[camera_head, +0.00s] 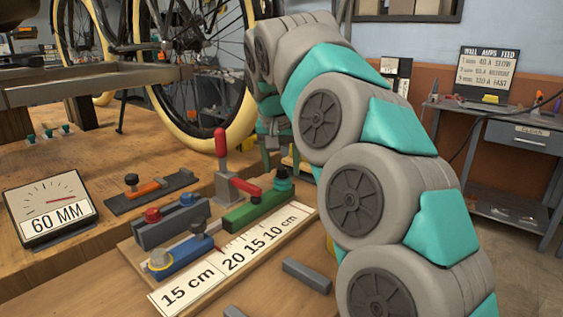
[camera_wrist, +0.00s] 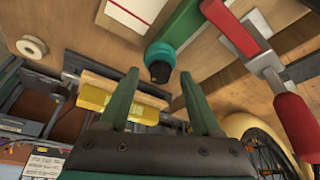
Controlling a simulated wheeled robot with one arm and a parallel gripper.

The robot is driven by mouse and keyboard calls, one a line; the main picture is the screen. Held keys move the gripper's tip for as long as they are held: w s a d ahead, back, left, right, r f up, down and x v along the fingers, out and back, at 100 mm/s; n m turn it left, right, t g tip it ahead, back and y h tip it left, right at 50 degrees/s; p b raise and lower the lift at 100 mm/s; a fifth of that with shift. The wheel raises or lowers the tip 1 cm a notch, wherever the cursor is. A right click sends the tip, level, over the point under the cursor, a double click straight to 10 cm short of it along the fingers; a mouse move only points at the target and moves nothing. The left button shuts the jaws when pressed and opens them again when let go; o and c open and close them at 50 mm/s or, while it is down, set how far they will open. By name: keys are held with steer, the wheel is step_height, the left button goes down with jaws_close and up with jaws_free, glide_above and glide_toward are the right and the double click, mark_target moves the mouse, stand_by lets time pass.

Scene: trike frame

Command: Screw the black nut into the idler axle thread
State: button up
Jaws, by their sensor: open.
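My gripper (camera_wrist: 158,76) is open, with its two green fingers apart in the wrist view. A teal round piece (camera_wrist: 160,53) with a dark end (camera_wrist: 159,72) shows between and just beyond the fingertips; I cannot tell whether the dark end is the black nut. In the head view the teal piece (camera_head: 283,180) sits at the far end of a green block (camera_head: 256,205) on the ruler board. My gripper (camera_head: 272,145) is partly seen just above it, behind my arm. I cannot make out the idler axle thread for certain.
A red-handled clamp (camera_head: 222,165) stands close beside the green block; its red handle (camera_wrist: 297,125) shows at right in the wrist view. A blue block (camera_head: 180,255), a grey block (camera_head: 170,222) and a 60 MM gauge (camera_head: 48,208) are left. A wheel (camera_head: 200,75) stands behind.

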jaws_close()
stand_by(0.3)
steer(key=shift+f+m+b, duration=0.2)
steer(key=shift+m+b, duration=0.2)
steer(key=shift+b, duration=0.3)
steer(key=shift+a+r+m+h, duration=0.1)
steer(key=shift+r+m+h, duration=0.15)
steer(key=shift+m, duration=0.25)
steer(key=shift+f+b, duration=0.1)
steer(key=shift+b, duration=0.25)
steer(key=shift+m+h+b, duration=0.45)
steer(key=shift+m+b, duration=0.05)
steer(key=shift+m, duration=0.3)
